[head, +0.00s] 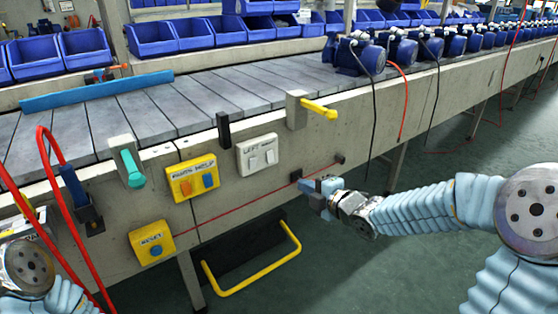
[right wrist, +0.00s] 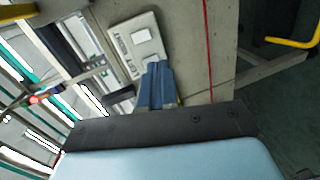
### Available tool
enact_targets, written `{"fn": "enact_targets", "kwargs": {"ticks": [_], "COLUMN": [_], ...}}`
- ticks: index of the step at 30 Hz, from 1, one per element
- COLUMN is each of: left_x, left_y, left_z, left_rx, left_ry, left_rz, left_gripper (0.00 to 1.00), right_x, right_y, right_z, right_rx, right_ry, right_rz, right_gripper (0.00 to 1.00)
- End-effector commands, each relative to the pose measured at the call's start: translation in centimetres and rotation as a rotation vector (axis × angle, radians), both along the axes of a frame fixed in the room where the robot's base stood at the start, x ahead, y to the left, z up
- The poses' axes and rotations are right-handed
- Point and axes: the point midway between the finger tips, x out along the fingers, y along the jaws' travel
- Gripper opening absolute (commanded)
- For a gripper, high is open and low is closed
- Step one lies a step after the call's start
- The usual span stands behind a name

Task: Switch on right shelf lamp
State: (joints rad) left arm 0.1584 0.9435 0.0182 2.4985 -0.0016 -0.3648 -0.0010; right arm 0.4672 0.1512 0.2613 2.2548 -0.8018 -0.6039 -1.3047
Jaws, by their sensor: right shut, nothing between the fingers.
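A white switch plate (head: 257,155) with two pale rockers is on the front wall of the conveyor. Its label is too small to read. The right rocker (head: 271,157) and left rocker (head: 252,163) sit side by side; I cannot tell their on or off state. My right gripper (head: 318,186) is shut and empty, to the right of the plate and a little below it, apart from it in the head view. In the right wrist view the shut blue fingers (right wrist: 157,72) overlap the edge of the switch plate (right wrist: 126,42). My left gripper is out of view.
A yellow two-button box (head: 193,178) is left of the plate, with a yellow reset box (head: 152,239) below. A yellow lever (head: 319,108) juts out above. A red cord (head: 240,208) runs below the plate, and a yellow bar (head: 255,275) hangs lower. Pumps (head: 357,56) stand on the conveyor.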

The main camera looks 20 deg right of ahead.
Motion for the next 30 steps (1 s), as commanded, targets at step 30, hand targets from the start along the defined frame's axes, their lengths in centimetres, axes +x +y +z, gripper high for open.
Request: {"fn": "enact_targets", "kwargs": {"ticks": [30], "left_x": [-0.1], "left_y": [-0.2], "left_z": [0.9], "left_rx": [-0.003], "left_ry": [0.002], "left_rz": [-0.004], "left_gripper": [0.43], "right_x": [8.3], "right_y": [2.7], "right_z": [0.3], "right_rx": [-0.085], "right_ry": [-0.067], "right_rz": [0.024], "right_gripper": [0.00]}}
